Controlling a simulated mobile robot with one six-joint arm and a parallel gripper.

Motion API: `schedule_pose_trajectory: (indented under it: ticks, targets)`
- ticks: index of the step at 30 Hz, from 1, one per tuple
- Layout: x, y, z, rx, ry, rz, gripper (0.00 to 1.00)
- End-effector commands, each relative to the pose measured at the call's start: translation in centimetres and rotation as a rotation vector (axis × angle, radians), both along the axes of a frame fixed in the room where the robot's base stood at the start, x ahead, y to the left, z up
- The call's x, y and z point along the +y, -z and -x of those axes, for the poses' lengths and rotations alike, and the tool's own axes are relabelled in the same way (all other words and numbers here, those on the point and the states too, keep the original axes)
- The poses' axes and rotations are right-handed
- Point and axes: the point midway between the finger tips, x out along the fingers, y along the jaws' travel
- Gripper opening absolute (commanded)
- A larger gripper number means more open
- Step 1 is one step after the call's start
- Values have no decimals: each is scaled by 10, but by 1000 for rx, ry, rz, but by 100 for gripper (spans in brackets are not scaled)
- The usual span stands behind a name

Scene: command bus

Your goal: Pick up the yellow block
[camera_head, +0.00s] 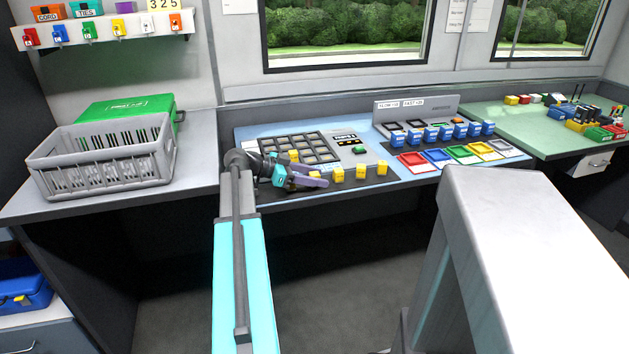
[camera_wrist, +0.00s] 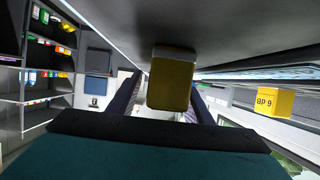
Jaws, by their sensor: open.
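Yellow blocks stand in a row along the front edge of the blue console, the nearest to my gripper being this yellow block (camera_head: 338,174). My gripper (camera_head: 318,179) is low at the console's front, left of that block, with its purple fingers pointing right. In the wrist view a yellow block (camera_wrist: 171,80) lies in line with the gap between my two open, dark fingers. Its face toward me shows no readable label. I cannot tell whether it touches a finger.
A grid tray (camera_head: 300,148) holding some yellow blocks lies just behind my gripper. Blue blocks (camera_head: 460,129) line the back right, behind coloured trays (camera_head: 438,155). A grey crate (camera_head: 105,175) is at the left. A pale box-like form fills the right foreground.

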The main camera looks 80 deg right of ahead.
Motion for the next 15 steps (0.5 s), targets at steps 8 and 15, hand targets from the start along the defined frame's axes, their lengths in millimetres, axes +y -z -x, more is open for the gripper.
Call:
schedule_pose_trajectory:
  ticks: [8, 15]
  targets:
    - [0, 0, -1, 0, 0, -1, 45]
    - [0, 0, -1, 0, -1, 0, 30]
